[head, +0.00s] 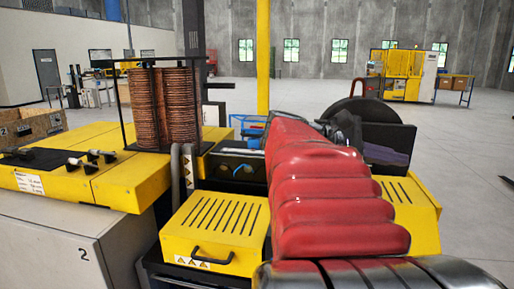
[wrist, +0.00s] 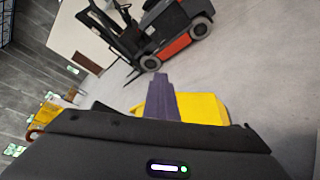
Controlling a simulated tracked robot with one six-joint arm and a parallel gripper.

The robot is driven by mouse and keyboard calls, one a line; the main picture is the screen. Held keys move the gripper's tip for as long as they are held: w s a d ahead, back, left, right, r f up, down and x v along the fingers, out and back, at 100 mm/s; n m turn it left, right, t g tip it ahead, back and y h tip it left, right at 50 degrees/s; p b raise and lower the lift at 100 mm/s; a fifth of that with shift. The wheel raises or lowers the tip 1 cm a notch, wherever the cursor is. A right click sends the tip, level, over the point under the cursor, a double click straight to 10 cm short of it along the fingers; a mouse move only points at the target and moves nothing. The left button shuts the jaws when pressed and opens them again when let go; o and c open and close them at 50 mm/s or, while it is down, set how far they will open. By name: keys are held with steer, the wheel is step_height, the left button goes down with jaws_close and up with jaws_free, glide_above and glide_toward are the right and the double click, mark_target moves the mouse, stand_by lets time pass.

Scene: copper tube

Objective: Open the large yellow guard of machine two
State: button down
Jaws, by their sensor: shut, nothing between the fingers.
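A large yellow slotted guard (head: 217,226) with a black handle (head: 198,254) and warning labels on its front lies flat and looks closed, left of my red arm. A grey cabinet (head: 83,255) marked 2 stands beside it. My arm reaches forward over the machine and hides its middle; part of another slotted yellow cover (head: 411,208) shows on the right. My gripper (wrist: 162,80) shows in the wrist view as one narrow purplish-grey shape, shut and empty. A yellow part (wrist: 200,108) lies behind it; I cannot tell which part. The gripper is apart from the black handle.
Copper tube coils (head: 165,105) in a black frame stand behind a yellow bench top (head: 85,165) with small levers. A yellow pillar (head: 263,60) stands behind. A forklift (wrist: 160,35) is in the wrist view. Open grey floor (head: 460,140) lies to the right.

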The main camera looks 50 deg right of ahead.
steer(key=c, duration=1.8)
jaws_free()
steer(key=v, duration=1.4)
steer(key=shift+c, duration=0.3)
